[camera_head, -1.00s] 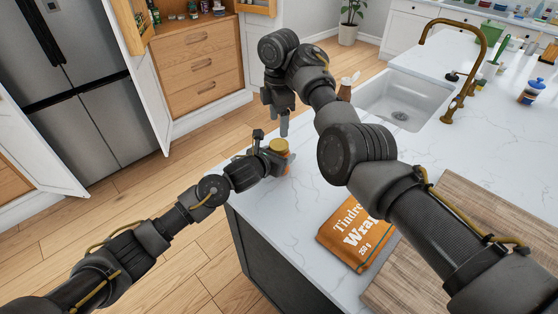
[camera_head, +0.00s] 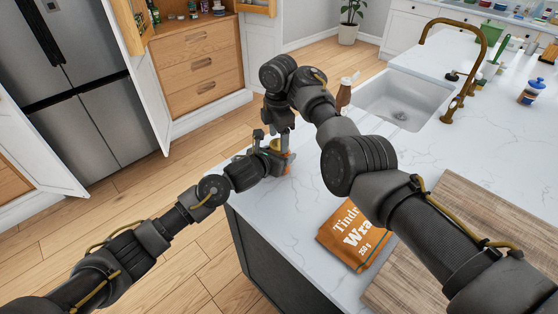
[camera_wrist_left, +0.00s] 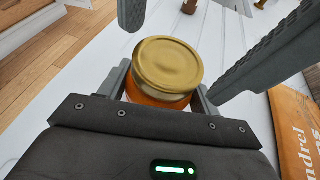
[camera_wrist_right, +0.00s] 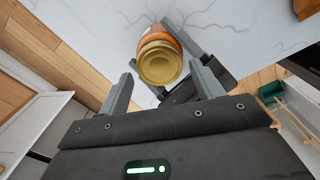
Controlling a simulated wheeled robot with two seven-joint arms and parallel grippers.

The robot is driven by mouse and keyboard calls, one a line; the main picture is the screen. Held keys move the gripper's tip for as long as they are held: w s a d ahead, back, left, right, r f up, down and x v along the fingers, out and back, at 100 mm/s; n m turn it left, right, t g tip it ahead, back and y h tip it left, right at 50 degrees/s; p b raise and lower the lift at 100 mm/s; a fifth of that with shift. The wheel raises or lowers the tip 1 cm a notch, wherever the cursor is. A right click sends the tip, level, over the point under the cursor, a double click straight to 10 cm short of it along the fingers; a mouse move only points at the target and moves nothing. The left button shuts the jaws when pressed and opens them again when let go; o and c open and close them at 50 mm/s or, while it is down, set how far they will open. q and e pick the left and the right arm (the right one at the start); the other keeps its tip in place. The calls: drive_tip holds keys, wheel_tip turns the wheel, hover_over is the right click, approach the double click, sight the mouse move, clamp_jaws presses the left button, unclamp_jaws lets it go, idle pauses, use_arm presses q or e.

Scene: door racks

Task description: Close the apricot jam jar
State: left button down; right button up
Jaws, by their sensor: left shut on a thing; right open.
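The apricot jam jar (camera_wrist_left: 155,99) has orange contents and a gold lid (camera_wrist_left: 167,66) resting on its mouth. I cannot tell how tight the lid is. My left gripper (camera_wrist_left: 160,95) is shut on the jar's body and holds it upright at the counter's corner. In the right wrist view the lid (camera_wrist_right: 160,63) faces the camera. My right gripper (camera_wrist_right: 163,85) is open, with its fingers on either side of the lid and apart from it. In the head view the right gripper (camera_head: 280,135) covers much of the jar.
An orange wrap packet (camera_head: 354,235) lies on the white counter (camera_head: 300,195), beside a wooden board (camera_head: 460,240). A sink (camera_head: 400,105) with a brass tap and a brown bottle (camera_head: 345,92) are behind. A blue-capped jar (camera_head: 531,91) stands at right.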

drive_tip(key=shift+f, duration=0.75)
drive_tip(key=c, duration=0.9)
drive_tip(key=shift+o, duration=0.2)
drive_tip(key=m, duration=0.3)
drive_tip(key=o, duration=1.1)
